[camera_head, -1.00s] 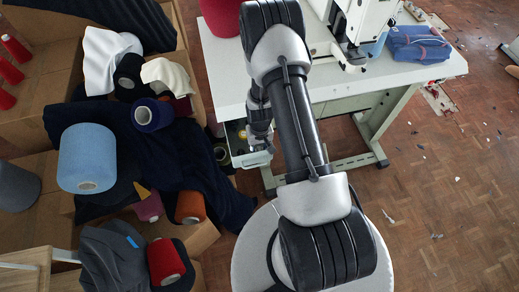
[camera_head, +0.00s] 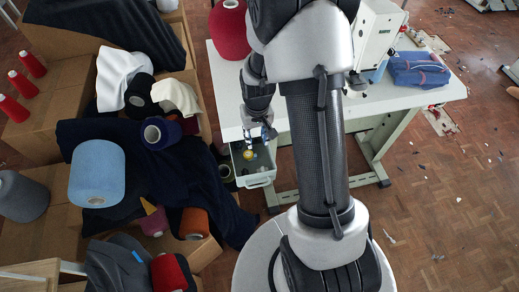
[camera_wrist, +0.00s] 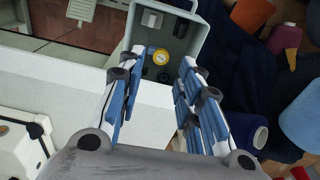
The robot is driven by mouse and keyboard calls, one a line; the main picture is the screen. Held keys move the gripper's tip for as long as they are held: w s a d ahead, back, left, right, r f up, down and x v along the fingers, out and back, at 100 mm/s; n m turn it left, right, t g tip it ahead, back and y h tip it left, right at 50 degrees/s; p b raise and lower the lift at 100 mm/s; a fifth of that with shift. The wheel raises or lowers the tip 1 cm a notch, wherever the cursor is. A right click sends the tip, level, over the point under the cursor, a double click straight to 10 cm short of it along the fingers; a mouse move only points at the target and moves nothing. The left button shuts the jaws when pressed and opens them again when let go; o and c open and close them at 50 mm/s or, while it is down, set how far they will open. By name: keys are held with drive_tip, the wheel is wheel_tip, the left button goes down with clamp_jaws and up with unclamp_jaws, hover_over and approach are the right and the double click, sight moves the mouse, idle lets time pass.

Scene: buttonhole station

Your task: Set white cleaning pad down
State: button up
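My gripper (camera_wrist: 161,60) is open, with its two blue-lined fingers spread wide and nothing seen between them. It hangs just above a grey-green open tray (camera_wrist: 203,30) at the white table's edge. My gripper also shows in the head view (camera_head: 260,132), over the far side of the tray (camera_head: 262,180). A small pale rectangular piece (camera_wrist: 152,19) lies inside the tray at its far end. It may be the white cleaning pad, but I cannot tell for sure.
The tray also holds a yellow round item (camera_wrist: 160,57) and dark round pieces. The white table (camera_head: 430,93) carries a sewing machine (camera_head: 377,35), a blue bundle (camera_head: 420,68) and a red cone (camera_head: 229,30). Boxes with cloth and yarn cones crowd the left. Floor at right is mostly open.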

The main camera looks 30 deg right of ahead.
drive_tip(key=s+a+r+n+t, duration=0.1)
drive_tip(key=s+a+r, duration=0.25)
drive_tip(key=r, duration=0.45)
drive_tip(key=s+a+r+t, duration=0.15)
drive_tip(key=s+r, duration=0.25)
drive_tip(key=r, duration=0.4)
drive_tip(key=s+a+r+n, duration=0.1)
drive_tip(key=s+a+r, duration=0.2)
drive_tip(key=r, duration=0.5)
drive_tip(key=s+a+r+t, duration=0.1)
drive_tip(key=s+a+r, duration=0.1)
drive_tip(key=s, duration=0.7)
drive_tip(key=shift+s+a+r+n, duration=0.15)
drive_tip(key=shift+s+r+n, duration=0.15)
drive_tip(key=shift+r, duration=0.4)
drive_tip(key=shift+c, duration=0.5)
